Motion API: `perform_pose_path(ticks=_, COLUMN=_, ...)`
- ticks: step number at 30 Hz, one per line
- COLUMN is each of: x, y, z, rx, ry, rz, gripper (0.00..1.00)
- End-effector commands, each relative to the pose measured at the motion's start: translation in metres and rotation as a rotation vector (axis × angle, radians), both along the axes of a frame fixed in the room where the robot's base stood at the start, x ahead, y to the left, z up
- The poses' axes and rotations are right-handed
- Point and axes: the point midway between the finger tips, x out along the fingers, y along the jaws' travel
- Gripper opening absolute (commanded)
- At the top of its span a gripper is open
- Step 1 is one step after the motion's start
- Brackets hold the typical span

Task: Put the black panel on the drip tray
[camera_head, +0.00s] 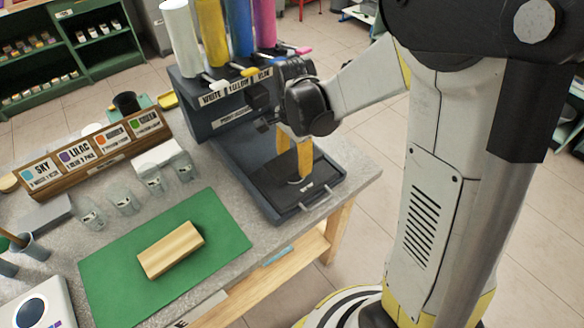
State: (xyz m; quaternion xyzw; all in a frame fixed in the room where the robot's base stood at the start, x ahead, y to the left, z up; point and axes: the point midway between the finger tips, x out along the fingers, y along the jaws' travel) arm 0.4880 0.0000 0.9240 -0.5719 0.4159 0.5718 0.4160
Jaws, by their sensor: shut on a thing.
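The drip tray (335,180) is dark grey with a raised rim and a silver front handle, at the front of the dispenser. The black panel (270,181) is flat and dark and lies over the tray's inner floor, within the rim. Whether it rests fully on the tray or is slightly raised cannot be told. My gripper (298,178) points down over the tray, its yellow fingers shut on the panel beside a small pale mark. The fingertips' exact contact is too small to see.
The dispenser (205,119) with white, yellow, blue and pink cylinders stands behind the tray. A green mat (105,270) with a wooden block (171,250) lies front left. Clear cups (124,200) and a labelled rack (70,178) stand left. The table's right edge is close to the tray.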

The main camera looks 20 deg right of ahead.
Motion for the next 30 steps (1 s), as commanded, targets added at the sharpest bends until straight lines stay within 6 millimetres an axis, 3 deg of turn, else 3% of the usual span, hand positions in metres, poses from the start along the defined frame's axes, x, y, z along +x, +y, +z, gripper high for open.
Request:
perform_pose_path(ticks=9, x=0.001, y=0.001, z=-0.04, rx=0.0, ry=0.0, rz=0.001, gripper=0.3)
perform_pose_path(ticks=21, x=0.001, y=0.0, z=-0.045, rx=0.0, ry=0.0, rz=0.001, gripper=0.3)
perform_pose_path(ticks=22, x=0.001, y=0.0, z=-0.044, rx=0.0, ry=0.0, rz=0.001, gripper=0.72)
perform_pose_path(ticks=23, x=0.001, y=0.0, z=-0.043, rx=0.0, ry=0.0, rz=0.001, gripper=0.81)
perform_pose_path(ticks=24, x=0.001, y=0.0, z=-0.043, rx=0.0, ry=0.0, rz=0.001, gripper=0.85)
perform_pose_path(ticks=30, x=0.001, y=0.0, z=-0.043, rx=0.0, ry=0.0, rz=0.001, gripper=0.85)
